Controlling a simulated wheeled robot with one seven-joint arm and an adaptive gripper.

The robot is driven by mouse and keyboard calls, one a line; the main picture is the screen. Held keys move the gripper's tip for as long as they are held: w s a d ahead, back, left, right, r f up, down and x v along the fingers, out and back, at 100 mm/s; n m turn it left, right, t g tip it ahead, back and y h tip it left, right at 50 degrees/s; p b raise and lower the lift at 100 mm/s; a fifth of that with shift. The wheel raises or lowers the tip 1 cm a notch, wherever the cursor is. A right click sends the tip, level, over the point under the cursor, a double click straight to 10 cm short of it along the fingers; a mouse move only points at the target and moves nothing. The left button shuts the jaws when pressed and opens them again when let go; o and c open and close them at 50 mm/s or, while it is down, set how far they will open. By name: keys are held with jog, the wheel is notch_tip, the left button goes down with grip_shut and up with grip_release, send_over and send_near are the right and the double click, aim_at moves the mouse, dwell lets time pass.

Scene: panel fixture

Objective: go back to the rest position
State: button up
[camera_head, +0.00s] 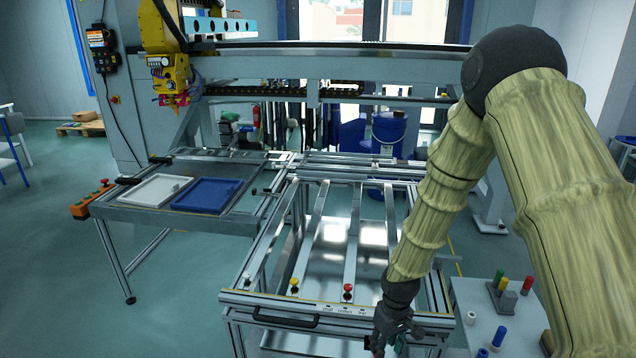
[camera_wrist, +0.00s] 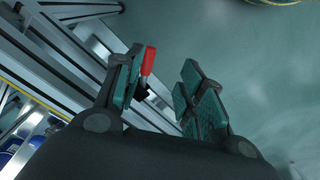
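My gripper (camera_head: 392,335) hangs at the front right corner of the metal frame fixture (camera_head: 270,299), at the bottom edge of the head view. In the wrist view, its two green-padded fingers (camera_wrist: 165,85) stand apart with a gap between them. A red handle with a black base (camera_wrist: 148,62) shows at the inner side of the left finger. I cannot tell whether it touches the finger, but the fingers are not closed around it. The arm reaches down from the upper right of the head view and hides part of the fixture's right side.
A white table (camera_head: 510,318) with coloured cylinders stands to the right, close to my gripper. A white tray (camera_head: 155,190) and a blue tray (camera_head: 207,195) lie on the left table. Red (camera_head: 347,288) and yellow (camera_head: 294,281) knobs stand on the fixture's front. Open floor lies at the front left.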

jog(key=s+f+m+p, duration=0.2)
jog(key=s+f, duration=0.8)
jog(key=s, duration=0.5)
jog(key=s+d+f+m+p, duration=0.2)
jog(key=s, duration=1.6)
jog(key=shift+s+d+m, duration=0.2)
jog(key=shift+s+m, duration=0.15)
jog(key=shift+m, duration=0.05)
jog(key=shift+d+f, duration=0.1)
jog(key=shift+c, duration=0.5)
